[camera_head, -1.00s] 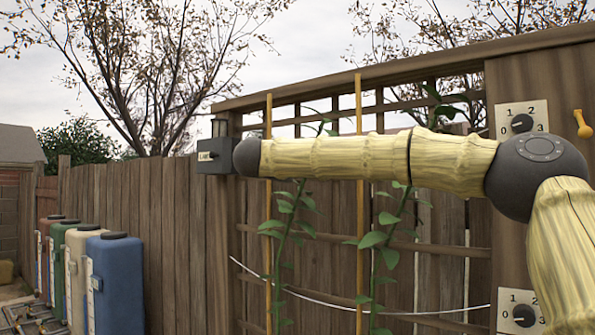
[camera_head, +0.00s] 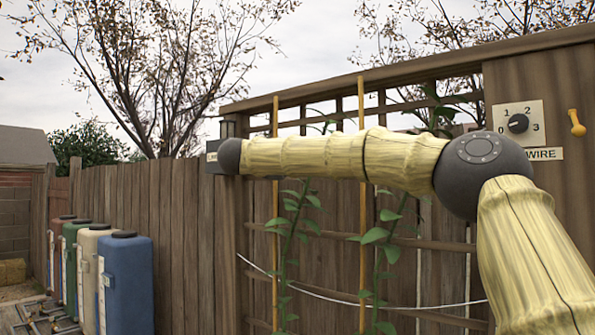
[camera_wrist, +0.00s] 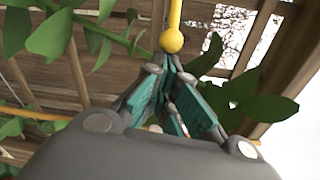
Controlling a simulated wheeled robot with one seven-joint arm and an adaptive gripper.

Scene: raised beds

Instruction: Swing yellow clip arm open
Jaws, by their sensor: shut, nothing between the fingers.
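In the wrist view a yellow arm with a round ball end (camera_wrist: 172,40) hangs down from the top edge. My gripper (camera_wrist: 170,66), with dark links and teal pads, is shut and empty, its tips just below the ball. I cannot tell whether they touch it. The clip's base is out of the wrist view. In the head view a yellow peg-like piece (camera_head: 576,122) sits on the wooden post at the right; I cannot tell whether it is the same piece. My gripper does not show in the head view.
Leafy stems (camera_head: 292,225) climb a wooden trellis with upright yellow canes (camera_head: 361,240). Leaves (camera_wrist: 250,108) crowd my gripper in the wrist view. A dial plate (camera_head: 518,124) and a WIRE label (camera_head: 543,154) are on the post. Coloured tanks (camera_head: 125,280) stand at the left.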

